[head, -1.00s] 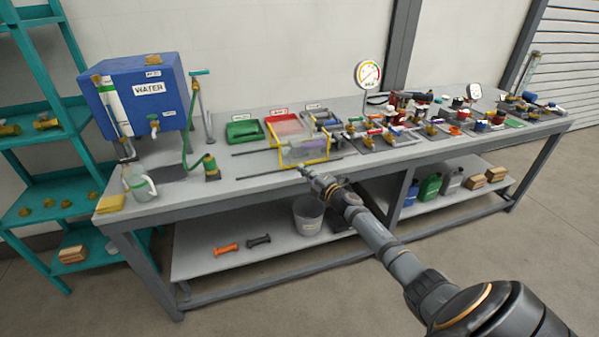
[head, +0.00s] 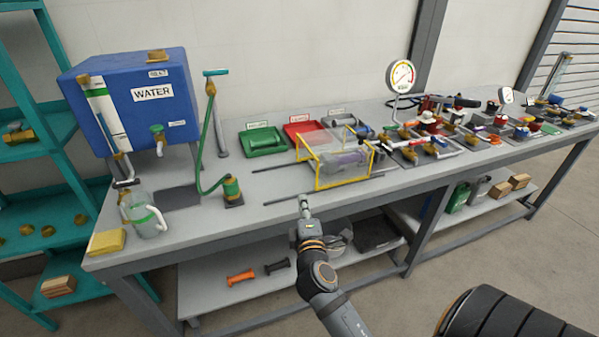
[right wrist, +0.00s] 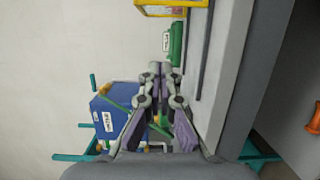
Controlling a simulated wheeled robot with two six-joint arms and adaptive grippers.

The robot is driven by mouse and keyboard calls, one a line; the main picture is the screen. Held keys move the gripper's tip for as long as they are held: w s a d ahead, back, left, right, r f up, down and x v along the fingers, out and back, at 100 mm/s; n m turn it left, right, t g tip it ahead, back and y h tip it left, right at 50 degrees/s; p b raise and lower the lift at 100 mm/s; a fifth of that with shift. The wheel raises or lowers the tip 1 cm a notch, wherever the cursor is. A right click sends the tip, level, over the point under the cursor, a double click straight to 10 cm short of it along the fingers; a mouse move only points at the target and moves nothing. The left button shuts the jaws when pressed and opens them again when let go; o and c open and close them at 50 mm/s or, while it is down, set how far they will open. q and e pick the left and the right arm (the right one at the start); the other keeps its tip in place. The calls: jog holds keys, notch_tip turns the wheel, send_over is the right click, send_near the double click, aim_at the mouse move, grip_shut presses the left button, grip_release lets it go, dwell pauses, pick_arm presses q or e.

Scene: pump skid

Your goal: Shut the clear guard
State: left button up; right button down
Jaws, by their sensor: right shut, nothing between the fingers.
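The clear guard (head: 345,184) is a see-through box with a yellow frame. It stands on the bench between two dark rails (head: 284,201), which show bare to its left. A grey and purple part shows through its panels. My right gripper (head: 304,200) is shut and empty, over the bench's front edge, in front of and to the left of the guard's near left corner; a gap shows between them. In the right wrist view the shut fingers (right wrist: 157,68) show in the middle, and part of the guard's yellow frame (right wrist: 172,4) shows at the top. My left gripper is not in view.
A green tray (head: 262,140) and a red tray (head: 299,131) lie behind the rails. Valves and a gauge (head: 401,75) crowd the right.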

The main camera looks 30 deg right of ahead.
jog(key=x, duration=0.3)
jog(key=p+x, duration=0.1)
jog(key=x, duration=0.6)
jog(key=shift+s+d+r+p, duration=0.1)
jog(key=shift+d+r+p, duration=0.05)
jog(key=shift+r+p, duration=0.25)
jog(key=d, duration=0.1)
jog(key=s+d, duration=0.1)
jog(key=d, duration=0.1)
jog(key=shift+s+d+f+p, duration=0.1)
jog(key=shift+f+p, duration=0.05)
jog(key=shift+p, duration=0.25)
jog(key=shift+d, duration=0.2)
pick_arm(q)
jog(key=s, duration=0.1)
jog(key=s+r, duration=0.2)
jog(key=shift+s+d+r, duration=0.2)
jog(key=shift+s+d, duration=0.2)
